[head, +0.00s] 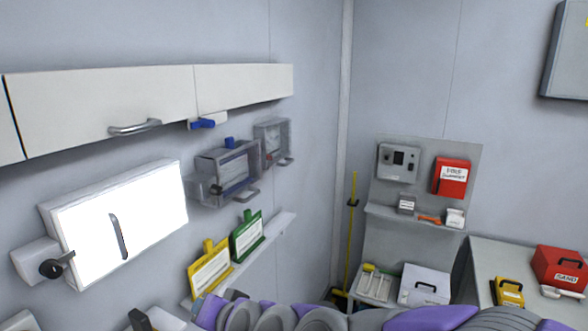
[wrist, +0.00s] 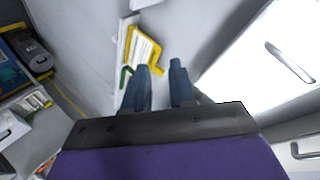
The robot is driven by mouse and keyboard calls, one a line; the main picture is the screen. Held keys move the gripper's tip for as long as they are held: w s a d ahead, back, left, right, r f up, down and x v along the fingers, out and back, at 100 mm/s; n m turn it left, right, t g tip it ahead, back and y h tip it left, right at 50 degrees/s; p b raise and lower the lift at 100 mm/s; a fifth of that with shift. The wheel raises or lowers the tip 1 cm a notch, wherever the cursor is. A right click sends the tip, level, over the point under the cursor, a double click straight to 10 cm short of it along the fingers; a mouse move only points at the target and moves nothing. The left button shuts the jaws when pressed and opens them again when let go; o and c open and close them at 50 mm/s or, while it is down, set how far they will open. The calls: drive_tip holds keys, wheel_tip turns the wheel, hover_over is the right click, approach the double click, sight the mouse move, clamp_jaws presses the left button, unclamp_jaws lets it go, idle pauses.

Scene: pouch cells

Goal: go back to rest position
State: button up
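My gripper (wrist: 160,67) shows in the wrist view with two blue-grey fingers. A gap separates the fingertips, and nothing is held between them. Beyond the fingertips is a yellow-framed sign (wrist: 143,46), with a bit of green frame beside the left finger. A bright white panel (wrist: 262,62) with a handle lies to the right of the fingers. In the head view my purple and grey arm runs along the bottom edge. The fingers cannot be clearly made out there.
In the head view, the white panel (head: 150,222), clear boxes (head: 228,172) and a ledge with yellow (head: 210,270) and green (head: 247,236) signs line the left wall. A cabinet (head: 100,105) hangs above. A counter with a red box (head: 560,268) stands right.

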drive_tip(key=s+d+f+g+h+b, duration=0.4)
drive_tip(key=s+d+f+g+b, duration=0.1)
drive_tip(key=s+d+f, duration=0.6)
drive_tip(key=s+d+f+n+g+h+b, duration=0.1)
drive_tip(key=s+d+f+g+h+b, duration=0.3)
drive_tip(key=s+d+f, duration=0.8)
drive_tip(key=s+d+g+b, duration=0.1)
drive_tip(key=s+d+b, duration=0.1)
drive_tip(key=d, duration=0.4)
drive_tip(key=shift+s+g, duration=0.3)
drive_tip(key=shift+s, duration=0.45)
drive_tip(key=shift+o, duration=0.4)
drive_tip(key=shift+f, duration=0.1)
